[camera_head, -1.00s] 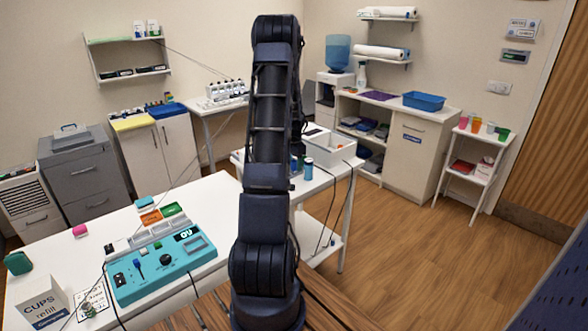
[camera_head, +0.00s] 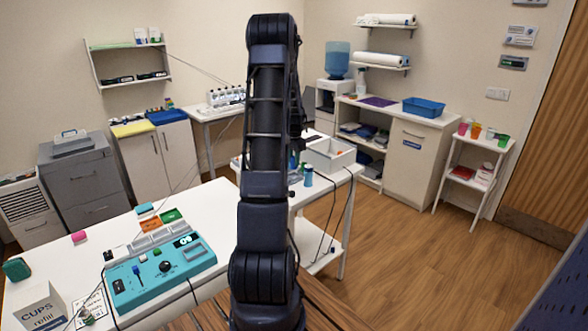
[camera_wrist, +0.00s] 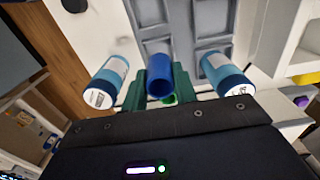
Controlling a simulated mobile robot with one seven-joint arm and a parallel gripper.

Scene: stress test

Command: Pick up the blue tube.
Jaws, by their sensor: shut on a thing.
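In the head view my own arm hides the gripper and the tube. Whether the tube is clear of what lies beyond it, I cannot tell.
Two blue-and-white bottles flank my gripper in the wrist view, one left (camera_wrist: 107,82) and one right (camera_wrist: 227,76). A grey compartmented tray (camera_wrist: 198,28) lies beyond. In the head view, a teal device (camera_head: 162,268) stands on the near white table.

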